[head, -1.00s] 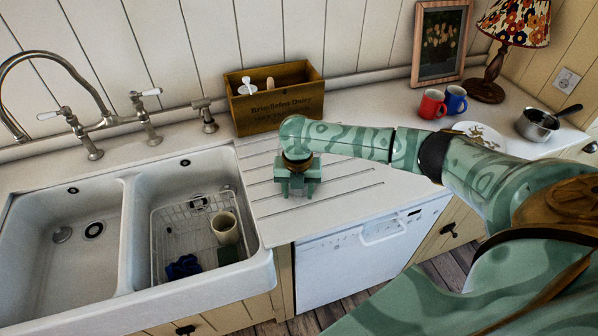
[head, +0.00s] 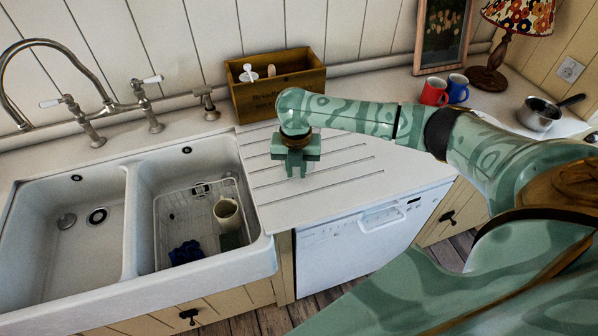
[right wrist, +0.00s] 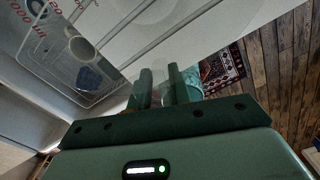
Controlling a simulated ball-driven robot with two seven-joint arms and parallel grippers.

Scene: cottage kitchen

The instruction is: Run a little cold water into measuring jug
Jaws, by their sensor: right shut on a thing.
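The measuring jug (right wrist: 35,35) is clear, with red markings, and fills the upper left of the right wrist view. I cannot make out its outline in the head view. My right gripper (head: 296,165) is over the ribbed drainer, right of the sink, pointing down. Its two fingers (right wrist: 163,88) are shut on a clear part of the jug, probably its handle. The tap's curved spout (head: 52,48) arches over the sink's back edge at the left. It has two white-tipped levers, one left (head: 52,102) and one right (head: 152,79). I see no running water. My left gripper is out of view.
The left basin (head: 60,240) is empty. The right basin holds a wire rack (head: 168,215), a cream cup (head: 227,213) and a blue cloth (head: 186,252). A wooden box (head: 300,95) stands behind the drainer. Red (head: 434,92) and blue (head: 457,90) mugs and a saucepan (head: 540,115) stand right.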

